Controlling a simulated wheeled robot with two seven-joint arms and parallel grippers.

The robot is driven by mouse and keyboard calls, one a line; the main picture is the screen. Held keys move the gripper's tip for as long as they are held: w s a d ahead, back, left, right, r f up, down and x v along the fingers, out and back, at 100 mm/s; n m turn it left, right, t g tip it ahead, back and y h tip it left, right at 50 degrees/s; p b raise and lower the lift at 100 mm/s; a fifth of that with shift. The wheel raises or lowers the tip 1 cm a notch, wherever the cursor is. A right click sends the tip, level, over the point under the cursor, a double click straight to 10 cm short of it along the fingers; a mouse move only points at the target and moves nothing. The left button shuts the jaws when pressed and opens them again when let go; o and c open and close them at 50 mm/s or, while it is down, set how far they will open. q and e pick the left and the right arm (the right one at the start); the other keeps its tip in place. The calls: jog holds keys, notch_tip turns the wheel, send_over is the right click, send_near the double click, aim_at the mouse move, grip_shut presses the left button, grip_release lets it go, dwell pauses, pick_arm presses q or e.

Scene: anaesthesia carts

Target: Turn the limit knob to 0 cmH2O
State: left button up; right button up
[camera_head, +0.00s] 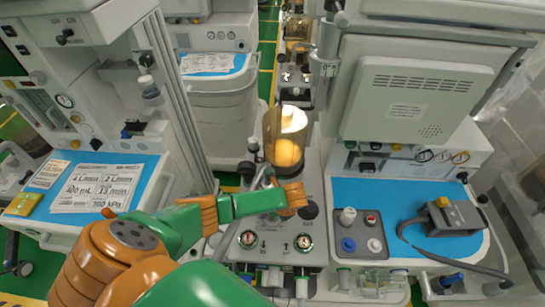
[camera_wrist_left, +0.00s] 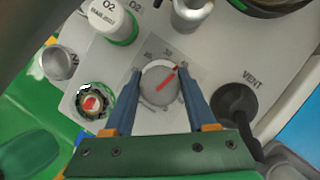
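The limit knob (camera_wrist_left: 160,86) is a round grey dial with a red pointer line. It sits on a light scale plate (camera_wrist_left: 146,125) with small numbers; 20, 30 and what looks like 40 show along its top. The pointer slants to the upper right, towards the last of these. My left gripper (camera_wrist_left: 160,70) has one finger on each side of the knob, with the knob's face visible between them; any contact is hard to make out. In the head view my left gripper (camera_head: 293,198) reaches over the machine's front panel and hides most of the knob. My right gripper is out of view.
A black VENT port (camera_wrist_left: 236,103) is right of the knob; a red-centred round fitting (camera_wrist_left: 93,101) and a white O2 cap (camera_wrist_left: 110,20) are left. An amber canister (camera_head: 284,145) stands behind my gripper. A blue mat (camera_head: 345,190) with a small tray lies to the right.

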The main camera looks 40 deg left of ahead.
pick_arm(q)
jog(key=c, duration=0.6)
jog(key=shift+c, duration=0.2)
